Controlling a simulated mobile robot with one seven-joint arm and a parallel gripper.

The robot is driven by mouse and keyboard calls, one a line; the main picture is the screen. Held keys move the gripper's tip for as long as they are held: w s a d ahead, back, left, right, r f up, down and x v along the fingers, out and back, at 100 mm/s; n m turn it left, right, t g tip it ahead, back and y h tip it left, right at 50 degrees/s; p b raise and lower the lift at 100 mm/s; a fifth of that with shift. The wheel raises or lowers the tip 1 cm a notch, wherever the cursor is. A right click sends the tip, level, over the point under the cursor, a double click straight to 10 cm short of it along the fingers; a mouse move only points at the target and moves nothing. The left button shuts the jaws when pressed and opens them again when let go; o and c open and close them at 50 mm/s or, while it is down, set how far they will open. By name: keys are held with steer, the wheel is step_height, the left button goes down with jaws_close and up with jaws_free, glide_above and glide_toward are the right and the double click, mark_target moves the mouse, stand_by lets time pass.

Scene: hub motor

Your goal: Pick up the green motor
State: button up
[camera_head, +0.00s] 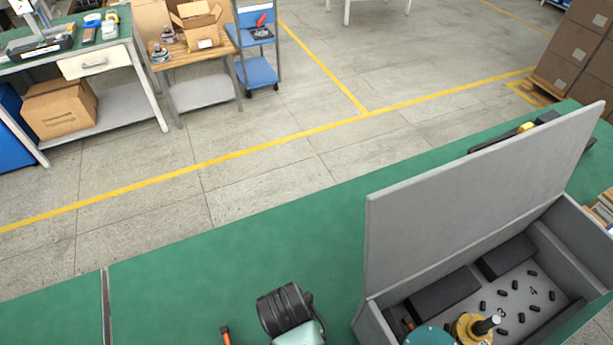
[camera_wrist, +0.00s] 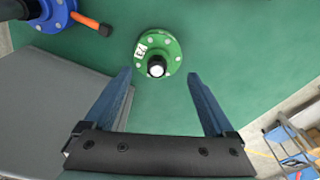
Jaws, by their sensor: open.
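The green motor (camera_wrist: 158,55) is in the wrist view, upper middle, on the green table surface. It is a round green flange with bolt heads, a white label and a dark shaft with a bright tip. My gripper (camera_wrist: 156,75) is open, with nothing between its fingers. The motor appears centred between the two blue fingertips and slightly beyond them in the picture. I cannot tell the remaining distance in depth. I do not make out the green motor or my gripper's fingers in the head view.
A blue motor (camera_wrist: 52,12) and an orange-handled tool (camera_wrist: 92,24) lie upper left in the wrist view. A grey box with a raised lid (camera_head: 460,200) stands on the green table (camera_head: 190,290), holding a yellow motor (camera_head: 474,328) and small black pieces. The table's left part looks clear.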

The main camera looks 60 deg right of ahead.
steer(key=f, duration=0.2)
steer(key=d+f, duration=0.1)
steer(key=f, duration=0.1)
steer(key=shift+s+p, duration=0.4)
steer(key=shift+f, duration=0.6)
steer(key=shift+c, duration=0.2)
jaws_close()
steer(key=shift+w+r, duration=0.1)
